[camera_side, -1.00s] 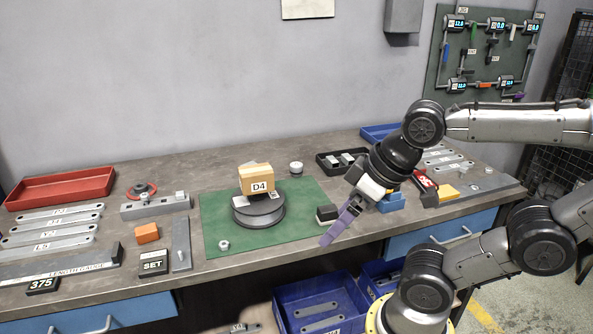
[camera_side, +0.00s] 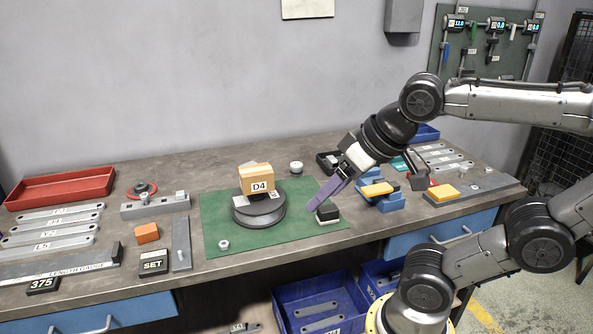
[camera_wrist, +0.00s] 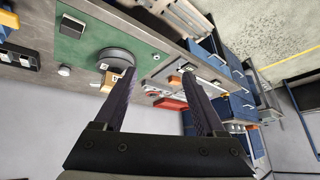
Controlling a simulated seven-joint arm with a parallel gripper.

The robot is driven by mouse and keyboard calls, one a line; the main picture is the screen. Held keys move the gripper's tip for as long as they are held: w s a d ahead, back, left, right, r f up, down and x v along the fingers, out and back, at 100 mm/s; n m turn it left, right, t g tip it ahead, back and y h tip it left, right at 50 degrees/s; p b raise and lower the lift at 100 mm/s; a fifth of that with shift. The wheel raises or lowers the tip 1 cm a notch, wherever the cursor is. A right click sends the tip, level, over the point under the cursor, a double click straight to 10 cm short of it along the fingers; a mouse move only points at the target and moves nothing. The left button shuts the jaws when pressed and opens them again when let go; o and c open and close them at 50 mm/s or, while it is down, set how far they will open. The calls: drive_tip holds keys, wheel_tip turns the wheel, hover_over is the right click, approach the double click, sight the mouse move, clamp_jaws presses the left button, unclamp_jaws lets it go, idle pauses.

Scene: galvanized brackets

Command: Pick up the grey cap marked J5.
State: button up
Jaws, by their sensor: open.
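A small grey round cap (camera_side: 296,168) stands on the bench just behind the green mat; it also shows in the wrist view (camera_wrist: 64,71). A second small grey round piece (camera_side: 223,245) lies on the mat's front left. I cannot read J5 on either. My gripper (camera_side: 318,203) is open and empty, its purple fingers slanting down to the left over the mat's right side, close to a black block with a pale base (camera_side: 328,214). In the wrist view the open fingers (camera_wrist: 157,76) point toward the bench, with no cap between them.
A dark turntable (camera_side: 258,212) carrying an orange box marked D4 (camera_side: 257,181) stands on the green mat (camera_side: 215,213). Blue blocks with a yellow piece (camera_side: 378,189) stand right of my gripper. A black tray (camera_side: 325,163) lies behind it. A red tray (camera_side: 62,188) is far left.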

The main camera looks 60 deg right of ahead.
drive_tip(key=w+d+r+m+h, duration=0.1)
drive_tip(key=w+d+r+m, duration=0.2)
drive_tip(key=w+r, duration=0.45)
drive_tip(key=w+d+r+m+h, duration=0.2)
drive_tip(key=w+d+m, duration=0.3)
drive_tip(key=w+d, duration=0.6)
drive_tip(key=m+g+h, duration=0.1)
drive_tip(key=m+g, duration=0.4)
drive_tip(key=m, duration=0.1)
hover_over(297, 164)
drive_tip(key=s+a, duration=0.1)
drive_tip(key=a, duration=0.4)
wheel_tip(297, 164, down, 22)
drive_tip(key=x, duration=0.8)
drive_tip(key=shift+s+d, duration=0.15)
drive_tip(key=shift+s, duration=0.05)
drive_tip(key=shift+x, duration=2.8)
drive_tip(key=shift+s, duration=0.1)
